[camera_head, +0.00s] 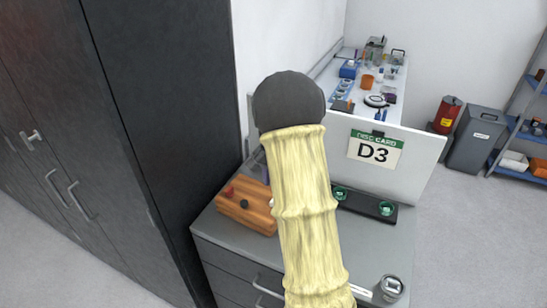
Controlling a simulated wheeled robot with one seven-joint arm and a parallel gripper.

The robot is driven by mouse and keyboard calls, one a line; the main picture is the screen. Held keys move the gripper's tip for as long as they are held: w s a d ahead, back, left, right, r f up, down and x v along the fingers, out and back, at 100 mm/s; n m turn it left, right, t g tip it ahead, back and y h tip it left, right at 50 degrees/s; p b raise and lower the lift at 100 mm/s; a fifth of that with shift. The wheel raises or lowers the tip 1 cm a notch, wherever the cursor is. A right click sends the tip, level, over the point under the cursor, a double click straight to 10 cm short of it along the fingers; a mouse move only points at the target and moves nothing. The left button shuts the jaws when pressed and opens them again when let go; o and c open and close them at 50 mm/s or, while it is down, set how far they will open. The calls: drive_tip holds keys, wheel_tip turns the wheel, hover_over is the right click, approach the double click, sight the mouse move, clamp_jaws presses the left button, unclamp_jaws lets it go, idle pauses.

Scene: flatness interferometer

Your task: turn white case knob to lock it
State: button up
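A large upright white panel (413,149) stands on the grey cabinet, with a green-topped label reading "DISC CARD D3" (375,151). I cannot tell whether it is part of the white case. No knob on it can be made out. My arm, in a pale yellow sleeve with a dark rounded joint, rises through the middle of the view and covers the panel's left part and the area behind it. My gripper is not in view.
The grey cabinet top (226,232) holds a wooden block with knobs (247,208), a black tray with green round pieces (367,205) and a metal canister (389,288). Tall dark cabinets (125,120) stand left. A cluttered bench (398,76), bins and shelves are behind. Floor at right is clear.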

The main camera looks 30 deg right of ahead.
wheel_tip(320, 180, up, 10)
drive_tip(key=shift+b, duration=0.4)
idle(0.3)
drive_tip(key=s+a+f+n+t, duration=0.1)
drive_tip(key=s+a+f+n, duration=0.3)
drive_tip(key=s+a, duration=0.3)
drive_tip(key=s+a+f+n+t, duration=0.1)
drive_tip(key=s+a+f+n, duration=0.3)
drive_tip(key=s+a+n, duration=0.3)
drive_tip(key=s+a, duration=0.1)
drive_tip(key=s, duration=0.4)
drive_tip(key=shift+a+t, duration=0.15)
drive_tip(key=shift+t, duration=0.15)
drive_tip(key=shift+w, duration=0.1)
